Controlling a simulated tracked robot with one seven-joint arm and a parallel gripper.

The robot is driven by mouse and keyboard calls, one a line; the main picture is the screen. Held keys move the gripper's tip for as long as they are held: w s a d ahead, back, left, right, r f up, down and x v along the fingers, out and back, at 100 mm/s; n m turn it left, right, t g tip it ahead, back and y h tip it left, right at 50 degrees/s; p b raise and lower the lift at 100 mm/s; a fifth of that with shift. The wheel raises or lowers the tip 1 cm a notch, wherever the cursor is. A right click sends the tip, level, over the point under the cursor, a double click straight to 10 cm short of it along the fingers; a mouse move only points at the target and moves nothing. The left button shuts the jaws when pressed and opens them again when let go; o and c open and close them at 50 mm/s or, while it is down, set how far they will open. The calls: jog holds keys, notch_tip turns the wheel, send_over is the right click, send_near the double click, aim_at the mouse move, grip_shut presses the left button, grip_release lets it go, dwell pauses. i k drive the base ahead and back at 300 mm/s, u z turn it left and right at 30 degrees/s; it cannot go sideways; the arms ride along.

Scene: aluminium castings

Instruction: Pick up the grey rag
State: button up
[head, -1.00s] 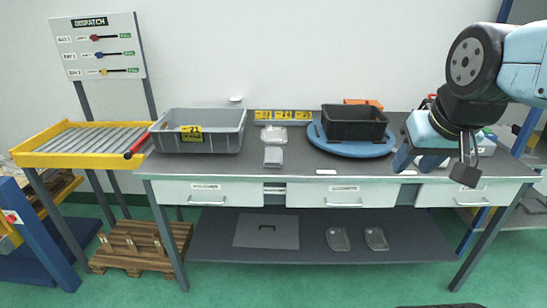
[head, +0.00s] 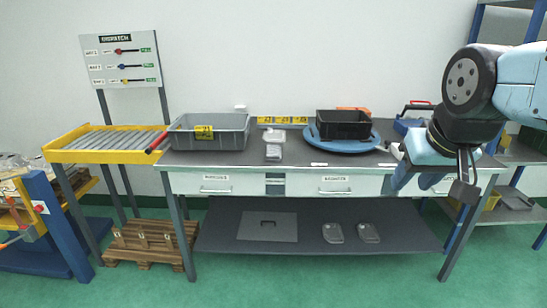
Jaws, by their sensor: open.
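I cannot pick out a grey rag for certain. A small grey item (head: 273,153) lies on the bench top in front of a clear tray (head: 274,136); it is too small to tell if it is cloth. A flat grey thing (head: 515,198) on the lower right shelf is also unclear. My gripper (head: 466,188) hangs at the right, in front of the bench's right end, open and with nothing seen between its fingers. My arm hides part of the bench's right end.
The bench (head: 330,165) carries a grey crate (head: 215,146) and a black crate (head: 343,130) on a blue turntable (head: 381,147). A yellow-framed roller conveyor (head: 102,155) joins at left. A wooden pallet (head: 145,262) stands below. The green floor in front is clear.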

aim_at(274, 153)
jog(key=u, duration=0.35)
jog(key=i, duration=1.8)
jog(key=z, duration=0.75)
jog(key=k, duration=0.9)
jog(key=z, duration=0.15)
jog(key=i, duration=0.95)
jog(key=u, duration=0.1)
